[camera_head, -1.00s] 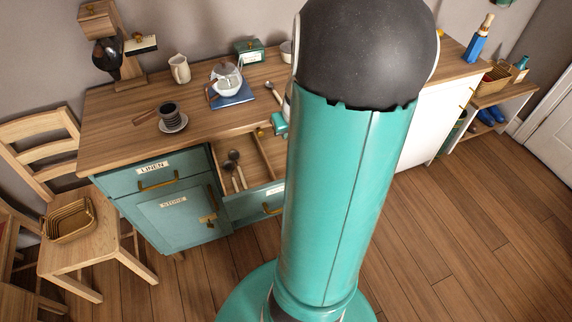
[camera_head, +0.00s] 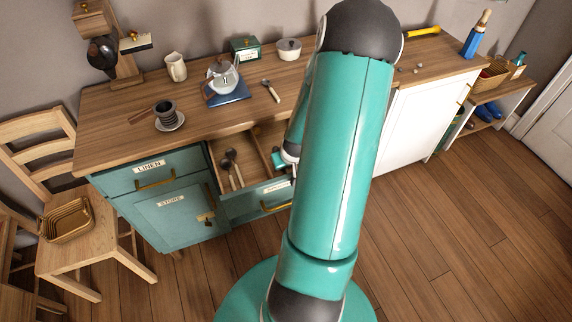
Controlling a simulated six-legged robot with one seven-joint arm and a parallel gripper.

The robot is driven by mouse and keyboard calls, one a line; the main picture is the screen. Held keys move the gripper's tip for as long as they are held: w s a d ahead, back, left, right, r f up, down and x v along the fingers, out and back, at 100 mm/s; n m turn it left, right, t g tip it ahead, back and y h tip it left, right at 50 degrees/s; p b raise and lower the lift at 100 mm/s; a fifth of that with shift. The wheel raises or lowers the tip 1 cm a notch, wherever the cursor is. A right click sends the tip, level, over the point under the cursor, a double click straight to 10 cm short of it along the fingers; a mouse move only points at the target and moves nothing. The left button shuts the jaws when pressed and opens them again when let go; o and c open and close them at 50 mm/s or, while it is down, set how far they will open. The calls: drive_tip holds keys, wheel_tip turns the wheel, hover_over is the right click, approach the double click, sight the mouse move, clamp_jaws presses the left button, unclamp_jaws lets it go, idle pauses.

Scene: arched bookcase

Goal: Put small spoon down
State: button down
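A spoon (camera_head: 270,90) lies on the wooden counter, right of the teapot. Two dark-headed spoons or ladles (camera_head: 232,168) lie in the left compartment of the open drawer (camera_head: 213,170). I cannot tell which of these is the small spoon. My gripper (camera_head: 279,160) is partly visible as a teal tip at the right side of the open drawer, by its divider. My own arm hides the rest of it, so I cannot see whether its fingers are open or hold anything.
A teapot (camera_head: 222,75) on a blue book (camera_head: 229,98), a cream jug (camera_head: 176,67), a dark cup (camera_head: 165,112) on a saucer, a green box (camera_head: 245,48) and a white lidded pot (camera_head: 288,49) stand on the counter. The front left of the counter is clear.

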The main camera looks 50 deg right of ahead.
drive_tip(key=shift+f, duration=0.15)
drive_tip(key=c, duration=1.5)
unclamp_jaws()
drive_tip(key=v, duration=1.2)
